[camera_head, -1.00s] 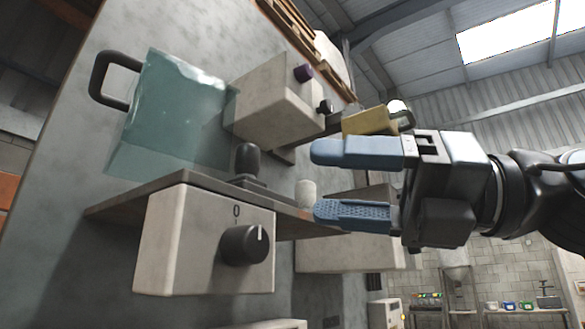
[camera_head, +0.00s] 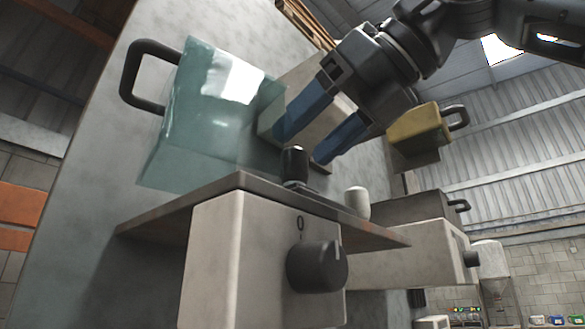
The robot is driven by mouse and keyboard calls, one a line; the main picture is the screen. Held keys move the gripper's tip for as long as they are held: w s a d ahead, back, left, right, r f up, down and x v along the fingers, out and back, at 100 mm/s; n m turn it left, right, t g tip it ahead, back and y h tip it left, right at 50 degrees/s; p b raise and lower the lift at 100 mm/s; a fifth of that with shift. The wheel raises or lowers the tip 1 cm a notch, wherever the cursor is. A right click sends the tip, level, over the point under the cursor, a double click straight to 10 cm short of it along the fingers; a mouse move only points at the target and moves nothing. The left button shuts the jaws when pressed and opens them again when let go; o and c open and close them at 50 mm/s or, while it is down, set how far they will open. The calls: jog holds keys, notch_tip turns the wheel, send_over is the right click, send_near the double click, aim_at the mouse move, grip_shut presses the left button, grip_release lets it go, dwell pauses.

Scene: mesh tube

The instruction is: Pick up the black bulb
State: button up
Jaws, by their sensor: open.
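The black bulb (camera_head: 294,163) stands upright on a small dark base on the narrow shelf, just right of the glassy teal box. My gripper (camera_head: 300,148) comes down from the upper right with its two blue fingers parted. The fingertips are above and near the bulb in the picture, one to its upper left and one to its right. Nothing shows between the fingers. The left finger is partly seen behind the teal box's edge. I cannot tell the exact depth gap to the bulb.
The teal transparent box (camera_head: 215,120) with a black handle stands left of the bulb. A white bulb (camera_head: 357,202) stands right of it on the shelf (camera_head: 190,210). A beige box with a black knob (camera_head: 317,267) is below in front. A yellow container (camera_head: 418,128) hangs at right.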

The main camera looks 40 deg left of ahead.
jog(key=shift+w+p+x, duration=0.15)
jog(key=shift+p+x, duration=0.4)
jog(key=shift+x, duration=1)
jog(key=shift+w+p+x, duration=0.15)
jog(key=shift+p+x, duration=0.4)
jog(key=shift+x, duration=1)
jog(key=shift+d+f, duration=0.1)
jog(key=shift+f, duration=0.05)
jog(key=c, duration=1)
jog(key=shift+c, duration=0.2)
